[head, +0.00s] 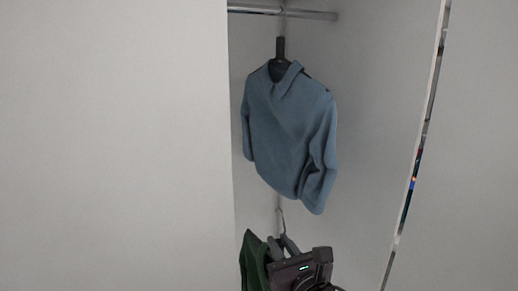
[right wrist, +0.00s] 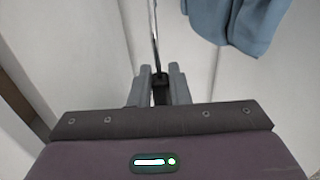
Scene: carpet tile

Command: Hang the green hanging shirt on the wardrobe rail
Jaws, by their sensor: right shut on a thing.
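The green shirt (head: 254,262) shows at the bottom of the head view, below the blue shirt, and only part of it is visible. My right gripper (head: 283,243) is shut on the hanger (head: 281,222) of the green shirt, whose hook rises above the fingers. In the right wrist view the fingers (right wrist: 159,88) close on the dark neck of the hanger, with its thin metal hook (right wrist: 154,40) pointing up. The green cloth is out of that view. The wardrobe rail (head: 300,13) runs across the top of the head view, well above the gripper. My left gripper is not in view.
A blue shirt (head: 288,130) hangs on a dark hanger from the rail, directly above my right gripper. It also shows at the upper right of the right wrist view (right wrist: 240,22). A pale panel (head: 115,145) fills the left side, and the wardrobe's side wall (head: 375,120) stands right.

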